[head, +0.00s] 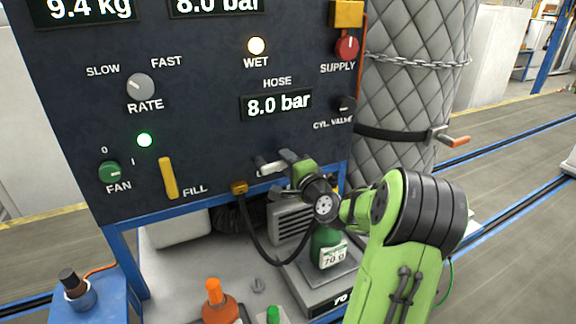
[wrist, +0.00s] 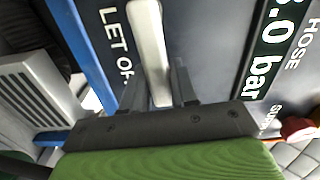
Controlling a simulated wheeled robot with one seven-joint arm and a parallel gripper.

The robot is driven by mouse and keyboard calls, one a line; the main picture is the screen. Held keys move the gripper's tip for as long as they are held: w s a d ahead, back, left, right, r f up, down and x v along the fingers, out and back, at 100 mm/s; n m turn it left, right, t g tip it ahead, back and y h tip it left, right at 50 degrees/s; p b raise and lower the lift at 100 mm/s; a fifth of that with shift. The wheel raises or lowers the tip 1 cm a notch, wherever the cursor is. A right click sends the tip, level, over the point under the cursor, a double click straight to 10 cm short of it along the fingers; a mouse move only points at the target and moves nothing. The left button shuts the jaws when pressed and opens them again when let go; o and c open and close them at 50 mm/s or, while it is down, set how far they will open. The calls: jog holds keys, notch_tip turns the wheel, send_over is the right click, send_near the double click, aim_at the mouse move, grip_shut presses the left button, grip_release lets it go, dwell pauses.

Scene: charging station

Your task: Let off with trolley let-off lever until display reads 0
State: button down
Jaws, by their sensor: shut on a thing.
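The trolley let-off lever is a pale metal handle (wrist: 150,45) beside the "LET OF…" lettering in the wrist view. Its end also shows in the head view (head: 267,168) at the lower right of the dark panel. My gripper (wrist: 160,88) is shut on the lever, with one dark finger on each side of it. In the head view my gripper (head: 284,162) reaches the panel from the right and hides part of the lever. The hose display (head: 276,105) reads 8.0 bar; it also shows in the wrist view (wrist: 270,50), partly cut off.
Other panel displays read 9.4 kg (head: 84,9) and 8.0 bar (head: 215,5). The yellow fill lever (head: 168,178) is left of my gripper. A green bottle (head: 326,247) stands on a scale below my wrist. A black hose (head: 250,235) hangs from the panel. A quilted cylinder (head: 400,90) stands right.

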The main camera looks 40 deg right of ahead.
jog(key=n+b, duration=0.1)
jog(key=r+n+b, duration=0.1)
jog(key=n+b, duration=0.1)
jog(key=n, duration=0.1)
jog(key=shift+w+a+r, duration=0.1)
jog(key=shift+a+r, duration=0.2)
jog(key=shift+r, duration=0.1)
jog(key=n+b, duration=0.1)
jog(key=a+r+n+b, duration=0.1)
jog(key=n+b, duration=0.1)
jog(key=r+n+b, duration=0.1)
jog(key=shift+w+a+n, duration=0.2)
jog(key=shift+n, duration=0.1)
jog(key=n+b, duration=0.1)
jog(key=a+n+b, duration=0.1)
jog(key=n+b, duration=0.1)
jog(key=a+r+n+b, duration=0.1)
jog(key=shift+w+b, duration=0.3)
jog(key=shift+b, duration=0.05)
jog(key=shift+w+a+r+n+b, duration=0.2)
jog(key=shift+a+n+b, duration=0.3)
jog(key=shift+n+b, duration=0.5)
jog(key=shift+w+a+r+n+b, duration=0.15)
jog(key=shift+a+n+b, duration=0.45)
jog(key=shift+n, duration=0.6)
jog(key=shift+d, duration=0.15)
jog(key=c, duration=1)
grip_release()
jog(key=shift+o, duration=0.2)
jog(key=shift+s+r, duration=0.1)
